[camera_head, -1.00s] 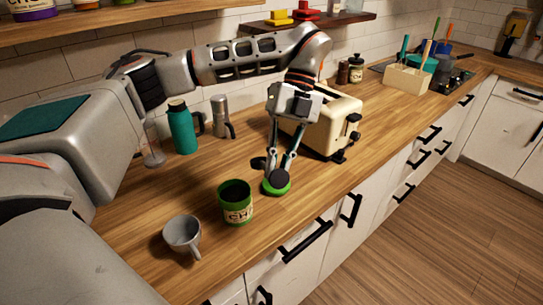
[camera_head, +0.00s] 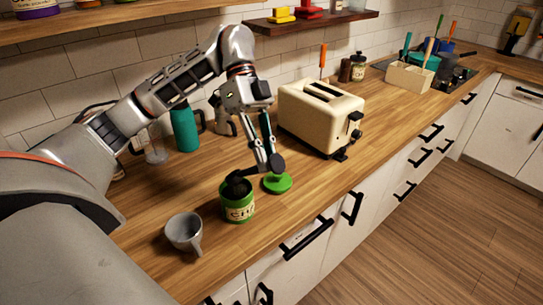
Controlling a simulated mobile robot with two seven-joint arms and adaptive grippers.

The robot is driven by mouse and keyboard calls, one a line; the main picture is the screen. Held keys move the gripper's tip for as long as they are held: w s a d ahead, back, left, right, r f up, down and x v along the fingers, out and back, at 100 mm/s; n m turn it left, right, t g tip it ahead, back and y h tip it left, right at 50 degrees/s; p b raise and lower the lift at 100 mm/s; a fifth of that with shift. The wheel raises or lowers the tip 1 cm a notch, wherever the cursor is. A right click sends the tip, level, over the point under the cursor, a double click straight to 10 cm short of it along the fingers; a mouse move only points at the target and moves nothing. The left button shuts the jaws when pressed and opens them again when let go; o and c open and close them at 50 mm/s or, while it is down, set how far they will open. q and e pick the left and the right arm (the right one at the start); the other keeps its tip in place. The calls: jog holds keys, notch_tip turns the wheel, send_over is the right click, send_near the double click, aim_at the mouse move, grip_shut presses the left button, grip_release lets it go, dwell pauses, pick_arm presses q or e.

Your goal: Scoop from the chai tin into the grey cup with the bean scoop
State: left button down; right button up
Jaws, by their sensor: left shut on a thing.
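The green chai tin (camera_head: 239,211) stands upright and uncovered on the wooden counter. My left gripper (camera_head: 270,166) is above and right of the tin, shut on the dark bean scoop (camera_head: 238,184). The scoop's dark end is at the tin's mouth; how deep it reaches and what it holds cannot be told. The grey cup (camera_head: 184,232) stands upright on the counter, left of and nearer than the tin, its handle towards the front. My right gripper is not in view.
A green lid (camera_head: 278,184) lies on the counter right of the tin, close under the gripper. A cream toaster (camera_head: 318,118) stands behind it. A teal flask (camera_head: 185,130) and a metal pot (camera_head: 222,122) stand near the wall. The counter's front edge runs close by the cup.

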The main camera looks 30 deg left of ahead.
aim_at(255, 169)
pick_arm(q)
jog(key=shift+s+a+f+m+h, duration=0.15)
jog(key=shift+a+f+h, duration=0.3)
jog(key=shift+a+h, duration=0.3)
jog(key=shift+w+a+f+m+h, duration=0.15)
jog(key=shift+a+f+h, duration=0.25)
jog(key=shift+a+h, duration=0.3)
jog(key=shift+s+f, duration=0.1)
jog(key=shift+f, duration=1.35)
